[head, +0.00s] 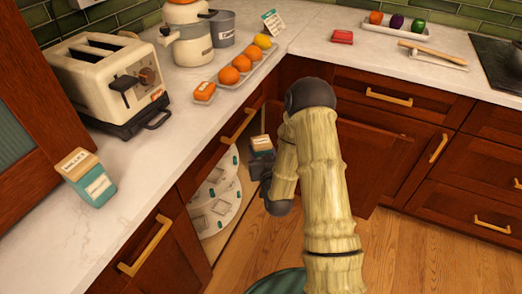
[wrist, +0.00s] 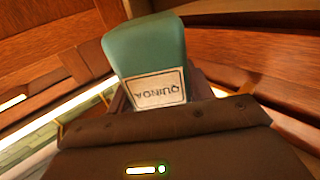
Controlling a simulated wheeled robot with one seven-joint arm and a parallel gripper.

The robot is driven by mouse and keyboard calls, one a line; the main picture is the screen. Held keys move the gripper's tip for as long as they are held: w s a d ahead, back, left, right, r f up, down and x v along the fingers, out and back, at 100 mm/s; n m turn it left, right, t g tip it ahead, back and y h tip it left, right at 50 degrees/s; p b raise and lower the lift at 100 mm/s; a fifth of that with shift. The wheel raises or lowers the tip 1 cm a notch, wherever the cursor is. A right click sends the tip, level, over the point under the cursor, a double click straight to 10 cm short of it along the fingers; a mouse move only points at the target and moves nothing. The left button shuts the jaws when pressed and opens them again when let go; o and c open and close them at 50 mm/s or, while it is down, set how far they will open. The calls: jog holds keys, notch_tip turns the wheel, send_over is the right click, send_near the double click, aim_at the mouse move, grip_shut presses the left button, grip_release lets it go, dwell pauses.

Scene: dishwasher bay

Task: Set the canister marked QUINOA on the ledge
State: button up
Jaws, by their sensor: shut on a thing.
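The QUINOA canister (wrist: 145,50) is teal with a white label that reads upside down in the wrist view. My gripper (wrist: 160,100) is shut on it; the dark gripper body hides the canister's near end. In the head view, my gripper (head: 264,166) is low at the open corner cabinet, below the counter, and the small labelled canister (head: 262,143) shows just above it. Another teal canister, marked MILLET (head: 90,178), with a tan lid, stands on the left counter. I cannot tell which surface is the ledge.
A white round shelf (head: 216,200) with labels is inside the open cabinet. The left counter (head: 150,150) is bare in front of a toaster (head: 108,80). A tray of oranges (head: 246,66) lies farther back. Wooden cabinet fronts (head: 375,150) stand close right of my arm.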

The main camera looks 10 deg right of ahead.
notch_tip(320, 180, up, 24)
jog(key=p, duration=2.2)
jog(key=shift+r, duration=0.15)
